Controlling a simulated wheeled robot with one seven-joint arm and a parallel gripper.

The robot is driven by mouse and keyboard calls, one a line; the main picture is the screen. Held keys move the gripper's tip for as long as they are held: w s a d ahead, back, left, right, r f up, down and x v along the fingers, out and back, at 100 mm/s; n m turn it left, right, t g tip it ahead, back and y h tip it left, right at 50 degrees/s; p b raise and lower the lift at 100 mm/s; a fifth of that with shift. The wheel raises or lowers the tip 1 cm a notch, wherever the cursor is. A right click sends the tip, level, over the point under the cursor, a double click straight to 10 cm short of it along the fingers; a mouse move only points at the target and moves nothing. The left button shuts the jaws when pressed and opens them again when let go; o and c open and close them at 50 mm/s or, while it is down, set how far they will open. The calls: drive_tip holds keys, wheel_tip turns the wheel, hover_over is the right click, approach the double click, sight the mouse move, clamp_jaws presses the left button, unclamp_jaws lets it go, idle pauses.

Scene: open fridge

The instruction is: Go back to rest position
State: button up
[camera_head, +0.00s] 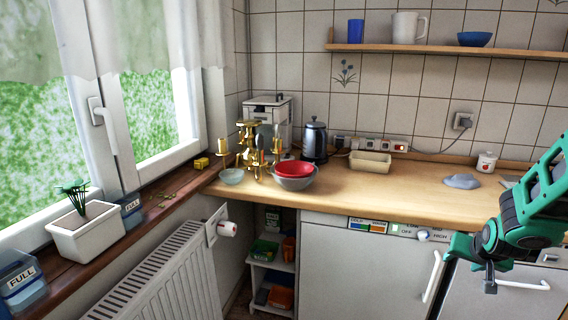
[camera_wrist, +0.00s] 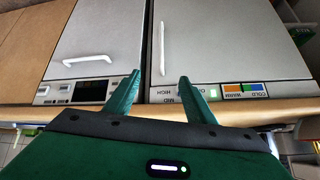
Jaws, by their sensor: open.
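My gripper (camera_wrist: 160,85) is open in the wrist view, with its two green fingers apart and nothing between them. The head view shows my green and black arm (camera_head: 532,205) at the right edge, bent in front of the counter. The fridge door (camera_head: 352,262) is shut and has a white vertical handle (camera_head: 432,276). In the wrist view the fridge door (camera_wrist: 205,45) appears upside down beyond the fingers, with its handle (camera_wrist: 162,48) apart from them. My arm's end hides part of the neighbouring appliance in the head view.
The wooden counter (camera_head: 400,200) holds a red bowl (camera_head: 294,169), a kettle (camera_head: 314,141) and a beige tray (camera_head: 370,163). A second appliance with a horizontal handle (camera_head: 522,284) stands right of the fridge. A radiator (camera_head: 170,275) and a planter (camera_head: 87,230) are at left.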

drive_tip(key=s+a+r+g+y, duration=0.1)
drive_tip(key=s+a+r+g, duration=0.1)
drive_tip(key=s, duration=0.8)
drive_tip(key=s+a+r+g+y, duration=0.1)
drive_tip(key=s+a+r+g, duration=0.2)
drive_tip(key=s, duration=0.7)
drive_tip(key=s+a+r+g+y, duration=0.1)
drive_tip(key=s+a+r+g, duration=0.1)
drive_tip(key=s, duration=0.9)
drive_tip(key=shift+a+r, duration=0.45)
drive_tip(key=shift+a, duration=0.1)
drive_tip(key=shift+w+g, duration=0.2)
drive_tip(key=shift+g, duration=0.1)
drive_tip(key=shift+w+f, duration=0.25)
drive_tip(key=shift+w, duration=0.25)
